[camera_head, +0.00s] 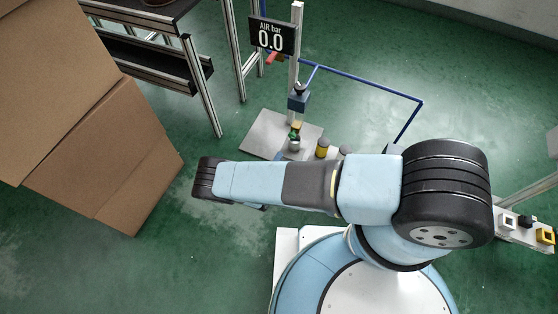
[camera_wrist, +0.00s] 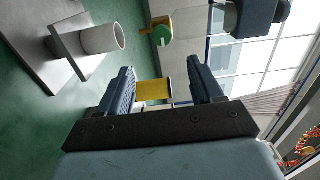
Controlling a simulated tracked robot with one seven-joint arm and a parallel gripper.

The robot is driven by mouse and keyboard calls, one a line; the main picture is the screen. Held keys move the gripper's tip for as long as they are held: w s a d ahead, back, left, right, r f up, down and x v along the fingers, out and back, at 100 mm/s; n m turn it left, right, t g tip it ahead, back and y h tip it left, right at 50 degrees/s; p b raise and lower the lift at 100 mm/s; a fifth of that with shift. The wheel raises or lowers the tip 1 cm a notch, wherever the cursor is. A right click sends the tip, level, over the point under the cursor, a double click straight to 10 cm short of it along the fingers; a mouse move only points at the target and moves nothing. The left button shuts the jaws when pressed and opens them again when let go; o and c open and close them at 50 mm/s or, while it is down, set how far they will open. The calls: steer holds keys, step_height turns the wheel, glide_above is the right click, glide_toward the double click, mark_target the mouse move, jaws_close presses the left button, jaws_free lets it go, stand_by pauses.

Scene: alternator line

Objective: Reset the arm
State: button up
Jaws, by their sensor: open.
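My arm, in light blue and dark grey, stretches across the head view from the right toward the left. My gripper does not show clearly there. In the wrist view my gripper (camera_wrist: 160,67) is open, with its two dark blue ridged fingers well apart. A green and yellow round part (camera_wrist: 161,33) shows past the fingertips.
Cardboard boxes (camera_head: 115,160) stand at the left. A pale plate (camera_head: 267,128) with a pole and small parts, including a yellow-banded one (camera_head: 322,148), lies behind my arm. A display (camera_head: 272,36) reads 0.0. A white cylinder (camera_wrist: 103,38) shows left. Green floor is clear lower left.

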steer(key=shift+w+r, duration=0.1)
